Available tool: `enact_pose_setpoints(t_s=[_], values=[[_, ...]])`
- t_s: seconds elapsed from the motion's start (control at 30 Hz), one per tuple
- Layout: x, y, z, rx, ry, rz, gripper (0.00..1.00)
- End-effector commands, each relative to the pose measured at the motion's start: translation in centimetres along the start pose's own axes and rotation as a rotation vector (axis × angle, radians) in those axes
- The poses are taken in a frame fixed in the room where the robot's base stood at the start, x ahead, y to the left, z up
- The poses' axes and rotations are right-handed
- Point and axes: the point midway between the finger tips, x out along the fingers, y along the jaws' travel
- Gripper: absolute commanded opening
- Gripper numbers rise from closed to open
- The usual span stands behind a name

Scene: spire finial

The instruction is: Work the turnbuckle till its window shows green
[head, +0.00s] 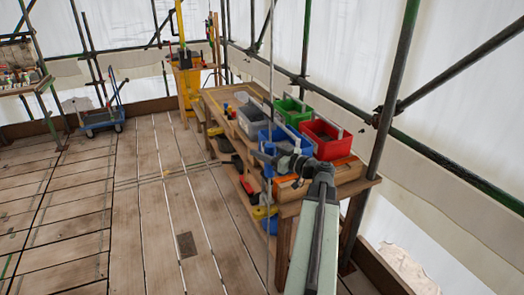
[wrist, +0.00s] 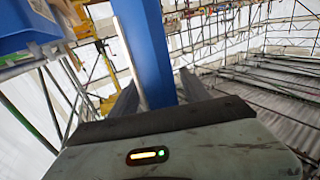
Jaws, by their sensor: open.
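A thin upright line (head: 271,60) runs down the head view past the near side of the workbench. A small blue part shows on or behind it just below my gripper (head: 264,156). In the wrist view a tall blue body (wrist: 147,45) with a pale strip along its left edge stands between the two fingers of my gripper (wrist: 158,95). It may be the turnbuckle, but I cannot tell for sure. My gripper is open, with the fingers apart on either side of the blue body. No green or red window is readable on it. Its lower end is hidden behind my gripper's housing.
The workbench (head: 286,209) holds green (head: 292,112), red (head: 327,142), blue and grey bins, with items on its lower shelf. A scaffold pole (head: 394,75) stands right of it. A blue trolley (head: 101,118) is at far left. The plank floor (head: 150,200) left of the bench is mostly clear.

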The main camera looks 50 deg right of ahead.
Motion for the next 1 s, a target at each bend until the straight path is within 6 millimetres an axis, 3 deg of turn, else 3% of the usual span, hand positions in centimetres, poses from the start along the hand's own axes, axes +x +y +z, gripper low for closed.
enact_pose_setpoints(t_s=[0.2,0.27,0.4,0.43,0.73,1.0], values=[[0.12,-0.06,0.0,0.0,0.0,-0.001,0.55],[0.13,-0.07,0.0,0.0,0.0,-0.001,0.41],[0.14,-0.09,0.0,0.0,0.0,-0.002,0.02],[0.14,-0.09,0.0,0.0,0.0,-0.002,0.0],[0.41,-0.28,0.0,0.0,0.0,-0.043,0.0],[0.44,-0.49,0.0,0.0,0.0,-0.206,0.0]])
